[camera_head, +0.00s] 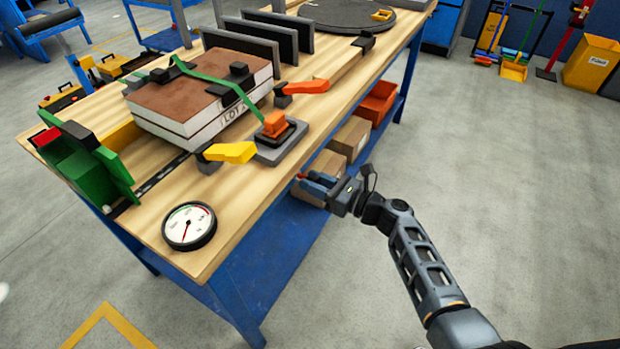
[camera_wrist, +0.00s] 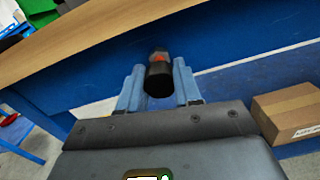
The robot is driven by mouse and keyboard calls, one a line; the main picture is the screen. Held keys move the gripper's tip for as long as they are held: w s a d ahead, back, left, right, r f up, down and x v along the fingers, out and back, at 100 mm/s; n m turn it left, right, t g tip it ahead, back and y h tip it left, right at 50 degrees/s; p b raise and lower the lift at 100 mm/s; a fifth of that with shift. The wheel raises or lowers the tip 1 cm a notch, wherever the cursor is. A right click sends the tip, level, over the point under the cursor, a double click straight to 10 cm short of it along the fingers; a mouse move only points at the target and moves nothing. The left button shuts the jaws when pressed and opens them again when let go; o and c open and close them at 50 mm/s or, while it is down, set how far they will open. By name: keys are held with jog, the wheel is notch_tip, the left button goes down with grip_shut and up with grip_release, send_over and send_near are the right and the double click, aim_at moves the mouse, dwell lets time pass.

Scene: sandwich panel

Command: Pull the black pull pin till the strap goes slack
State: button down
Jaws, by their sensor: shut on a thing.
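The black pull pin (camera_wrist: 159,77) is a short black cylinder with an orange part at its far end. It sits between the two blue fingers of my gripper (camera_wrist: 160,88), which is shut on it just off the blue front side of the bench. In the head view my gripper (camera_head: 316,184) is beside the bench's front edge, and the pin is mostly hidden there. The green strap (camera_head: 222,82) runs over the brown-topped panel stack (camera_head: 205,92) and down to an orange buckle (camera_head: 275,122) on a grey plate. The strap looks straight and tight.
A round gauge (camera_head: 189,226) lies at the bench's near corner. Clamps with yellow (camera_head: 231,152) and orange (camera_head: 306,87) handles stand along the front edge of the wooden bench top (camera_head: 225,206). Cardboard boxes (camera_head: 350,138) sit on the lower shelf.

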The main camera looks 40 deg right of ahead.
jog(key=c, duration=0.8)
grip_release()
jog(key=v, duration=0.8)
jog(key=shift+w, duration=0.1)
